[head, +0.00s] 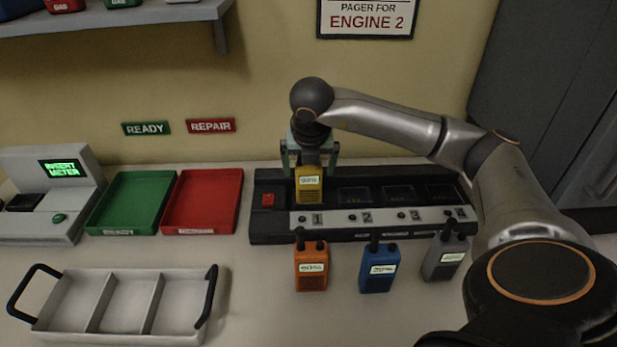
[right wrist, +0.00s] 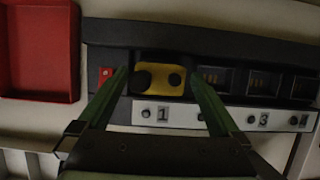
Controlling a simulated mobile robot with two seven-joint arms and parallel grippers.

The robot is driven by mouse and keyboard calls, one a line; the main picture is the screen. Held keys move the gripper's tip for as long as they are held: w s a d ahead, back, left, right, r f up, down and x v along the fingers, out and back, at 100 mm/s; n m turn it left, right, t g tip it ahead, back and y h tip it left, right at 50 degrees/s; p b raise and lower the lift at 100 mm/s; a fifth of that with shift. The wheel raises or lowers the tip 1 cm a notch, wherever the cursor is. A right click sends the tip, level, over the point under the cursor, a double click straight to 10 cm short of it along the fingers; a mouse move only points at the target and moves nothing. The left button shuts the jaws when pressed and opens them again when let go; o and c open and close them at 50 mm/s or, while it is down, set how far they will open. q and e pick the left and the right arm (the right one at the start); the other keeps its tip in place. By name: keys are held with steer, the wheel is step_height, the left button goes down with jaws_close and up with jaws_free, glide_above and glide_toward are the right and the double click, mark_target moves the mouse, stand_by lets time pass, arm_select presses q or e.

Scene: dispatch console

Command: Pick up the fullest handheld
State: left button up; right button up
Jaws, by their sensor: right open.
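A yellow handheld (head: 309,190) stands upright in slot 1 of the dark charger (head: 350,237). In the right wrist view the yellow handheld (right wrist: 172,88) is seen from above, with its two dark knobs. My right gripper (head: 310,166) is open over it, with a finger on each side; I cannot tell whether they touch it. Slots 2, 3 and 4 are empty. An orange handheld (head: 311,275), a blue handheld (head: 379,278) and a grey handheld (head: 445,265) stand on the counter in front of the charger. Their label text is too small to read. My left gripper is not in view.
A meter (head: 64,210) reading "INSERT METER" stands at the left, beside a green tray (head: 118,232) and a red tray (head: 200,231). A grey three-compartment carrier (head: 97,303) with dark handles sits empty at the front left. A shelf (head: 120,20) hangs above.

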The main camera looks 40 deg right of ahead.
steer(key=shift+x, duration=0.8)
steer(key=shift+c, duration=0.2)
steer(key=shift+r, duration=0.1)
jaws_close()
